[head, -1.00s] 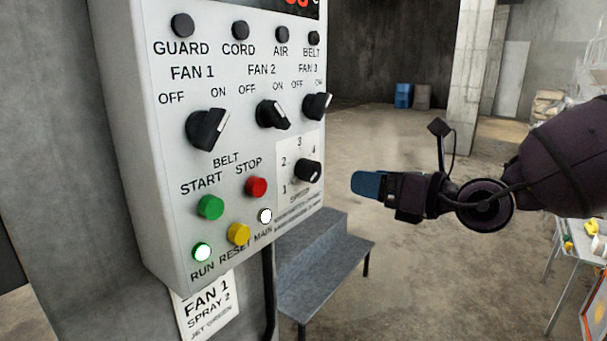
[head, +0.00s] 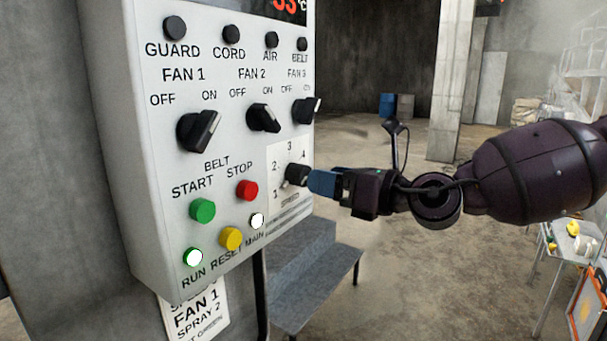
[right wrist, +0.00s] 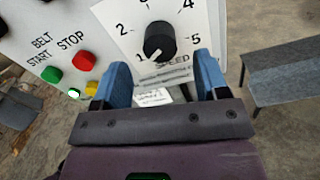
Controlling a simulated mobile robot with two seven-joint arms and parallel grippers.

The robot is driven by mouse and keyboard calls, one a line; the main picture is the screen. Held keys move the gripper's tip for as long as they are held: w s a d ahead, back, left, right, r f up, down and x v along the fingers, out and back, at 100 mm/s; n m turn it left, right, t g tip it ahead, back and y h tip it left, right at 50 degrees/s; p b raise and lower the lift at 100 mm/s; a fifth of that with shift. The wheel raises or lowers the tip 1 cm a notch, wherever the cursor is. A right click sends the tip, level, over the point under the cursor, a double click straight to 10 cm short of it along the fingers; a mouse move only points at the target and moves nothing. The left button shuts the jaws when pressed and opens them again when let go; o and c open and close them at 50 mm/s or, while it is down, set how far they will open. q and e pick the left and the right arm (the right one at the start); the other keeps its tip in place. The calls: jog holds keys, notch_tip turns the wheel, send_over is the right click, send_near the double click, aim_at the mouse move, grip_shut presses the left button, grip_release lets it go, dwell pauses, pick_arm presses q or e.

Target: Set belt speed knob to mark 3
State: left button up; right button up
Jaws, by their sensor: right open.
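The belt speed knob (head: 297,174) is a round black knob on the white plate at the panel's lower right. It also shows in the right wrist view (right wrist: 160,41), with marks 1 to 5 around it. Its white pointer line is at the lower left, near mark 1. My right gripper (head: 322,182) has blue fingers pointing at the knob from the right. In the right wrist view the gripper (right wrist: 160,74) is open and empty, fingers spread wider than the knob, which lies ahead between them. I cannot tell contact. My left gripper is not in view.
The control panel (head: 150,200) carries fan switches (head: 200,130), a green START button (head: 202,210), a red STOP button (head: 247,190) and a yellow RESET button (head: 230,238) close to the knob. Grey steps (head: 310,275) stand below right.

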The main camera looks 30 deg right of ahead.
aim_at(306, 175)
jog(key=shift+p+x, duration=0.35)
jog(key=shift+x, duration=0.45)
jog(key=shift+p+x, duration=0.5)
jog(key=shift+x, duration=0.55)
jog(key=shift+w+a+r+p, duration=0.1)
jog(key=shift+w+a+p, duration=0.2)
jog(key=shift+w, duration=0.25)
jog(key=shift+w+a, duration=0.1)
jog(key=shift+w, duration=0.25)
jog(key=c, duration=0.9)
